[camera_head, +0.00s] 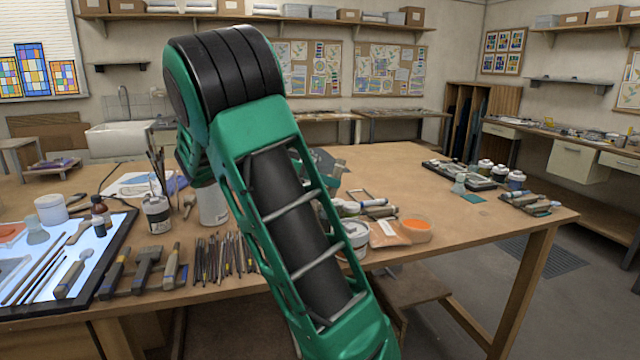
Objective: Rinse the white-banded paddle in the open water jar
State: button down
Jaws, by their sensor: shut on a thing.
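My green and black arm crosses the middle of the view and hides much of the table behind it. My gripper's fingers do not show; only a dark green part of my arm's far end appears behind the forearm. I cannot make out a white-banded paddle. A pale jar (213,206) stands just left of my arm, partly hidden by it. A white tub (356,236) stands just right of my arm, also partly hidden. I cannot tell whether either of them is the open water jar.
The wooden table (390,160) is clear toward its back. On the left are a light panel (98,262) with tools, a brush jar (157,212) and a row of thin tools (228,255).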

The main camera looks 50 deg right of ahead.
aim_at(338, 162)
jog(key=shift+s, duration=0.5)
jog(key=shift+w, duration=0.1)
jog(key=shift+w, duration=0.1)
jog(key=shift+w, duration=0.2)
jog(key=shift+d+r, duration=0.4)
jog(key=shift+r, duration=0.45)
jog(key=shift+d+r, duration=0.45)
jog(key=shift+r, duration=0.4)
jog(key=shift+d+r, duration=0.4)
jog(key=shift+r, duration=0.45)
jog(key=shift+r, duration=2.25)
